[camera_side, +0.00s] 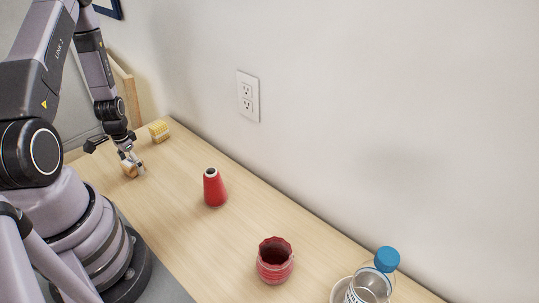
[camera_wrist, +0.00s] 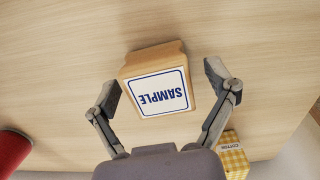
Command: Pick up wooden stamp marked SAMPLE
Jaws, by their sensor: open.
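The wooden stamp (camera_wrist: 155,59) lies on the tabletop in the wrist view, its white label reading SAMPLE upside down in blue. My gripper (camera_wrist: 161,84) is open, with one finger on the left of the stamp and the other on its right. A small gap shows between the stamp and the right finger; the left finger is close to its side, and I cannot tell if it touches. In the side view the stamp (camera_side: 129,170) is a small tan shape at my gripper (camera_side: 132,167), partly hidden by the fingers.
A yellow checked box (camera_side: 159,131) stands behind my gripper by the wall; it also shows in the wrist view (camera_wrist: 234,158). A red cone (camera_side: 214,188), a red ribbed cup (camera_side: 275,262) and a blue-capped bottle (camera_side: 372,284) stand along the table (camera_side: 185,235). The wall borders its back.

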